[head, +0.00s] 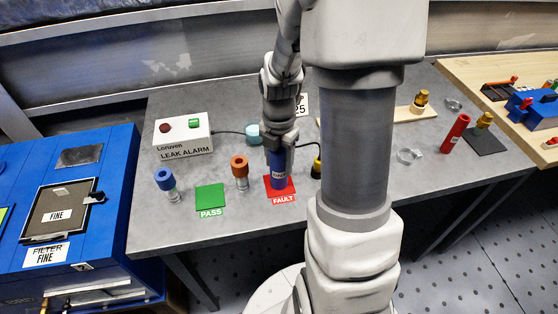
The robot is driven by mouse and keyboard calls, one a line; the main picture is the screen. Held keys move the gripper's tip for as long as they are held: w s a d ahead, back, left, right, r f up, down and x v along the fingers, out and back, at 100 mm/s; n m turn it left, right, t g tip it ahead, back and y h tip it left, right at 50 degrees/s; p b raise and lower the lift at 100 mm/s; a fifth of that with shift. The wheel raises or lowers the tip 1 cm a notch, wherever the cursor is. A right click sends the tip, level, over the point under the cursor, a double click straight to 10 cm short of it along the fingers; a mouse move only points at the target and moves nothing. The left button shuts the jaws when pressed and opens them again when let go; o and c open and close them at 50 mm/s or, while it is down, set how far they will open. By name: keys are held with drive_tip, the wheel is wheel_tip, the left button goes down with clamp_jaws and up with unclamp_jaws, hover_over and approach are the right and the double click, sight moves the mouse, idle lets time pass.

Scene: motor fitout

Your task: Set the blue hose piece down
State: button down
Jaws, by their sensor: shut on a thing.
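My gripper (279,146) points down over the table and is shut on the upper part of the blue hose piece (279,172). The piece is an upright blue cylinder with a small pale label. Its lower end is over the red FAULT pad (288,191) and hides part of it. I cannot tell whether it touches the pad or is just above it. The green PASS pad (210,197) is to the left and bare.
An orange-topped fitting (240,170) stands left of the red pad, and a blue-topped one (165,180) farther left. A dark, yellow-collared probe (316,168) is close on the right. The white LEAK ALARM box (184,135) is behind. A red cylinder (455,133) stands far right.

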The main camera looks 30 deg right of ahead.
drive_tip(key=shift+f, duration=0.1)
drive_tip(key=shift+c, duration=1.2)
unclamp_jaws()
wheel_tip(320, 180, up, 12)
drive_tip(key=p, duration=0.1)
drive_tip(key=shift+p, duration=0.4)
drive_tip(key=shift+r, duration=0.2)
